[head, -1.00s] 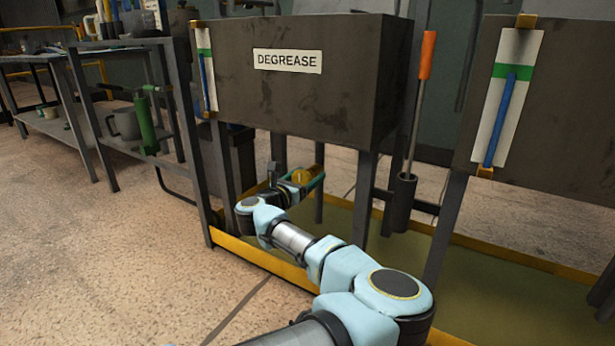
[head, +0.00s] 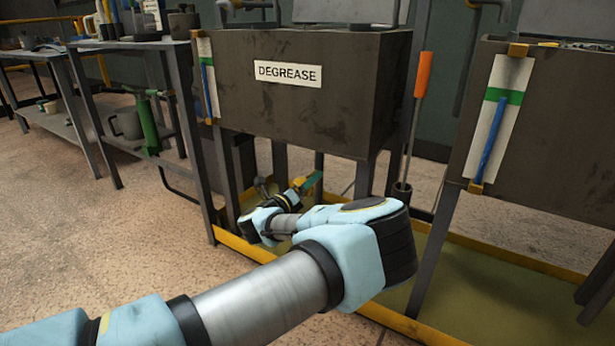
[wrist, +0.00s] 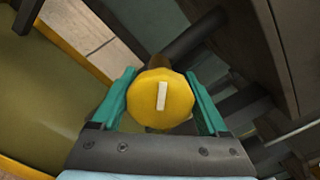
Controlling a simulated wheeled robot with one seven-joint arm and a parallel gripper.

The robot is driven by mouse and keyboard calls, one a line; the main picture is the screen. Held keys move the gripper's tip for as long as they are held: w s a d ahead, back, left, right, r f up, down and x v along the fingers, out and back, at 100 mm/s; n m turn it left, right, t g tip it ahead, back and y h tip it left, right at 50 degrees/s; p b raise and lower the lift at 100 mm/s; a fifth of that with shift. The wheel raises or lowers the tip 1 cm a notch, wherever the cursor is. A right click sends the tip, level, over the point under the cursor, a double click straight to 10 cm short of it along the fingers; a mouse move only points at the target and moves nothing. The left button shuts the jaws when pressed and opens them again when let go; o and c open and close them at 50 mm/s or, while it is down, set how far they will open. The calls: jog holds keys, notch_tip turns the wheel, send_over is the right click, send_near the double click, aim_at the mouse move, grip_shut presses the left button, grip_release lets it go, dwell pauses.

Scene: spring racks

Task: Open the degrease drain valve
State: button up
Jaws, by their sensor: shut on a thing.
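The DEGREASE tank (head: 330,110) is dark and stands on legs, with a white label (head: 287,74) on its front. Its drain valve has a round yellow knob (wrist: 160,100) with a white bar mark, which stands nearly upright in the wrist view. My gripper (wrist: 163,103) has teal fingers on both sides of the knob and is shut on it. In the head view my gripper (head: 312,181) is low beneath the tank. There my wrist hides most of the knob, and only a bit of yellow shows.
A second dark tank (head: 550,130) stands at the right. A yellow-edged tray (head: 500,257) lies under the tanks. An orange-handled tool (head: 423,75) stands in a holder between them. Shelves (head: 120,145) are at the left, with open floor in front.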

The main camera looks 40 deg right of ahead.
jog(key=n+p, duration=0.1)
jog(key=n, duration=0.1)
jog(key=n+p, duration=0.2)
jog(key=n, duration=0.1)
jog(key=shift+r+n, duration=0.2)
jog(key=shift+n, duration=0.1)
jog(key=n+p, duration=0.2)
jog(key=n, duration=0.3)
jog(key=shift+w+f, duration=0.1)
jog(key=n+p, duration=0.1)
jog(key=n, duration=0.5)
jog(key=shift+n, duration=0.4)
jog(key=n, duration=0.5)
jog(key=shift+f+p, duration=0.15)
jog(key=shift+p, duration=0.15)
jog(key=o, duration=1.2)
jog(key=shift+o, duration=0.2)
